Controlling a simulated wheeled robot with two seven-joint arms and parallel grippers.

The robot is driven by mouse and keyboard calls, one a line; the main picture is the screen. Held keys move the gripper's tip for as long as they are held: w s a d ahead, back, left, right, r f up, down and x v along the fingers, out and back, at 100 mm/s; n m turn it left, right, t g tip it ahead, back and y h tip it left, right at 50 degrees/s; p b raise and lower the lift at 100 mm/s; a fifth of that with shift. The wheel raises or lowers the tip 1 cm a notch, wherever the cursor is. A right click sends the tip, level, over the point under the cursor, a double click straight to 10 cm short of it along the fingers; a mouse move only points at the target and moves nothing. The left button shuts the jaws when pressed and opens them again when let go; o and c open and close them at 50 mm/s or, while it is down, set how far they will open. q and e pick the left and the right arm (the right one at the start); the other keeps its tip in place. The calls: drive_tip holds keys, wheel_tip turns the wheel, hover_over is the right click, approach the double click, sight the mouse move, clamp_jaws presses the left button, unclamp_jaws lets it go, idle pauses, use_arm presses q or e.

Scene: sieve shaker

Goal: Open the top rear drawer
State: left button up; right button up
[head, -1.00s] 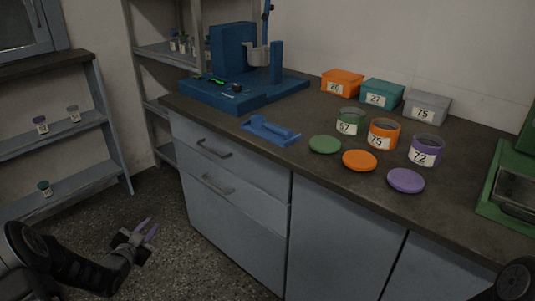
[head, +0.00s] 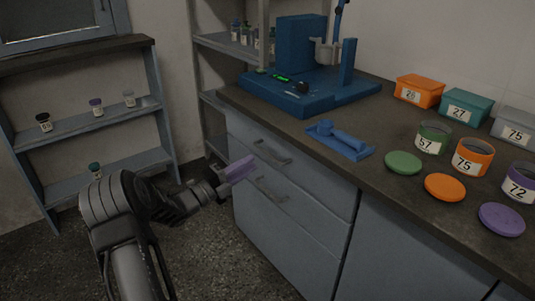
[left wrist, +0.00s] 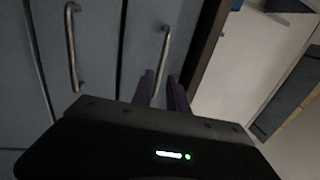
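The top drawer (head: 312,178) is a shut grey-blue front just under the dark countertop, with a bar handle (head: 271,152). A lower drawer with its own handle (head: 270,191) sits below and is also shut. My left gripper (head: 243,167), with purple fingers, is in front of the drawers, just left of the top handle. In the left wrist view the top handle (left wrist: 164,56) lies beyond the fingertips (left wrist: 163,80), in line with the gap between them. The lower handle (left wrist: 72,48) is to the left. The fingers are apart; contact cannot be told. My right gripper is out of view.
The counter (head: 300,128) bears a blue machine (head: 300,45), a blue tool on a base (head: 340,140), bins, labelled jars and loose lids. A shelf with small jars (head: 96,105) stands left. Floor is free in front of the drawers.

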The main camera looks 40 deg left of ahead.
sight(267, 153)
use_arm(q)
drive_tip(key=b+x, duration=0.1)
drive_tip(key=x, duration=0.6)
drive_tip(key=shift+w, duration=0.25)
clamp_jaws()
idle(1.2)
